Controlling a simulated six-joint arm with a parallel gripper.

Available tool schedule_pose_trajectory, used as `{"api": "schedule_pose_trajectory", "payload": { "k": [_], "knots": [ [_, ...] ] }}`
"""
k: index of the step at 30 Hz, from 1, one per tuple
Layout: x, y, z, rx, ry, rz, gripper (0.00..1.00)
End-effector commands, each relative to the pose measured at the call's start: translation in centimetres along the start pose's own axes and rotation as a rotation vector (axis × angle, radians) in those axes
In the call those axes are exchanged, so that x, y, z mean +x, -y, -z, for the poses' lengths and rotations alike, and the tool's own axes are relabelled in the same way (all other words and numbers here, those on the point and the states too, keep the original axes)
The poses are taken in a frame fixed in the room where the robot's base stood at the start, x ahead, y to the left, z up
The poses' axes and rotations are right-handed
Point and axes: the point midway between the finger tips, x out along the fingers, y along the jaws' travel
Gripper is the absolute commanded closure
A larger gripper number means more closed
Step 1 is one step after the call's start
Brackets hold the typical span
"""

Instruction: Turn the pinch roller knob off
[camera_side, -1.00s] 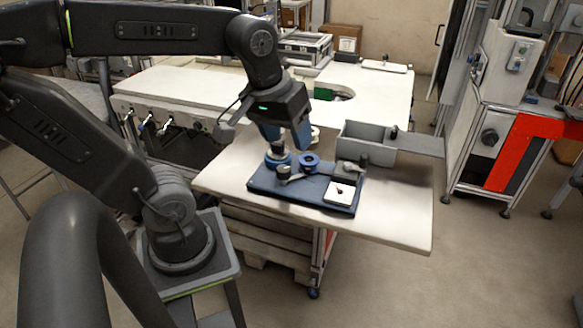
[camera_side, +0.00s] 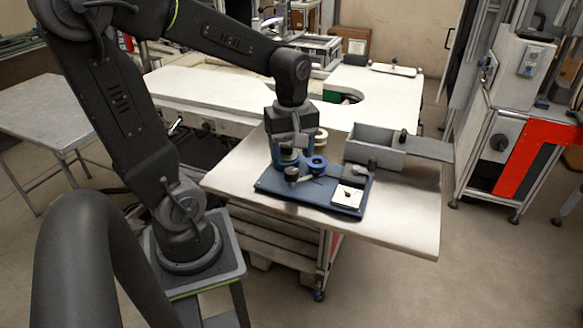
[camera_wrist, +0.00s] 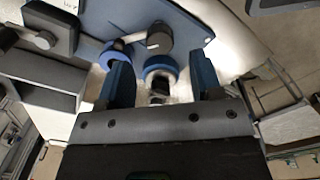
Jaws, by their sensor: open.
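The blue tape device (camera_side: 312,196) lies on the white table and carries several knobs and reels. A grey knob (camera_side: 292,174) on a lever arm stands beside a blue reel (camera_side: 317,165); the knob also shows in the wrist view (camera_wrist: 159,38). Another grey knob (camera_wrist: 43,39) sits on a dark block at the device's corner. I cannot tell which is the pinch roller knob. My gripper (camera_side: 290,158) is open and points down over the device's back left corner. In the wrist view, its blue fingers (camera_wrist: 160,78) stand either side of a blue ring (camera_wrist: 160,66) with a dark part.
A grey open bin (camera_side: 375,150) stands behind the device, with a grey plate to its right. A cream roll (camera_side: 321,138) is close behind my gripper. A white panel (camera_side: 347,196) sits on the device's front right. The table's front right (camera_side: 410,215) is clear.

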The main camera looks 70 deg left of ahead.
Motion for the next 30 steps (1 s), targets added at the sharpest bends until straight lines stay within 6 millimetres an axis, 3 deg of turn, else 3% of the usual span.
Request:
{"api": "schedule_pose_trajectory", "payload": {
  "k": [3, 9, 20, 30],
  "knots": [
    [2.2, 0.1, 0.0, 0.001, 0.002, 0.004, 0.41],
    [4.3, 0.0, 0.0, 0.001, 0.001, 0.001, 0.41],
    [4.9, 0.0, 0.0, 0.001, -0.001, -0.001, 0.41],
    [4.8, 0.0, 0.0, 0.001, -0.001, -0.001, 0.71]
  ]
}}
